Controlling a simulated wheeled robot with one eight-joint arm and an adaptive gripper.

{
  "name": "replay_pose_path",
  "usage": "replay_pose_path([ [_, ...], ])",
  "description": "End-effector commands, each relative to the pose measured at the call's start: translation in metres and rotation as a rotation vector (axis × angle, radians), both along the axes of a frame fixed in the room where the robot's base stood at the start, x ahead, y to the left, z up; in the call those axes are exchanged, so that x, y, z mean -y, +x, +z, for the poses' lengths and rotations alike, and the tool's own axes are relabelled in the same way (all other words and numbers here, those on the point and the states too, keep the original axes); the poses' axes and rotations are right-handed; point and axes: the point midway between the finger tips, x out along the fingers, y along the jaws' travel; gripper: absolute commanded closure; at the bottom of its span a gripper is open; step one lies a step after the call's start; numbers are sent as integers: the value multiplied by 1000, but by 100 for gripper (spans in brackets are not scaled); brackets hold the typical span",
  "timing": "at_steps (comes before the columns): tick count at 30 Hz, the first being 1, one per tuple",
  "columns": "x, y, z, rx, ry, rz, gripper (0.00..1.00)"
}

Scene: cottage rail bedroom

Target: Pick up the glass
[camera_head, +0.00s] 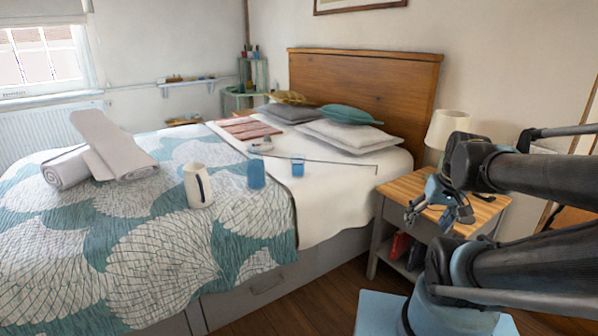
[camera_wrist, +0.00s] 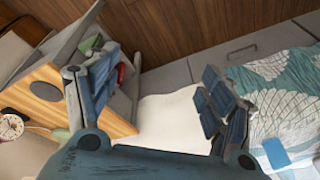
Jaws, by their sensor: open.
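A blue, see-through glass (camera_head: 256,174) stands upright on the bed near the pitcher. A second, smaller blue glass (camera_head: 297,166) stands to its right, near the edge of the patterned cover. A blue shape on the bed, likely one of the glasses (camera_wrist: 275,153), shows at the lower right in the wrist view. My gripper (camera_head: 440,211) is open and empty, above or in front of the nightstand, well to the right of both glasses. In the wrist view its spread fingers (camera_wrist: 160,65) have nothing between them but bed sheet and floor beyond.
A thin dark rod (camera_head: 335,162) lies behind the smaller glass. The wooden nightstand (camera_head: 405,187) and a lamp (camera_head: 447,128) are close to my arm. Pillows (camera_head: 350,135) fill the bed's head.

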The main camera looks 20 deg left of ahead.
Motion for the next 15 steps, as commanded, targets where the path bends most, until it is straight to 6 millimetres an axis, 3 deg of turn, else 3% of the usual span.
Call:
replay_pose_path([
  [15, -100, 119, 33, 176, 230, 371, 25],
])
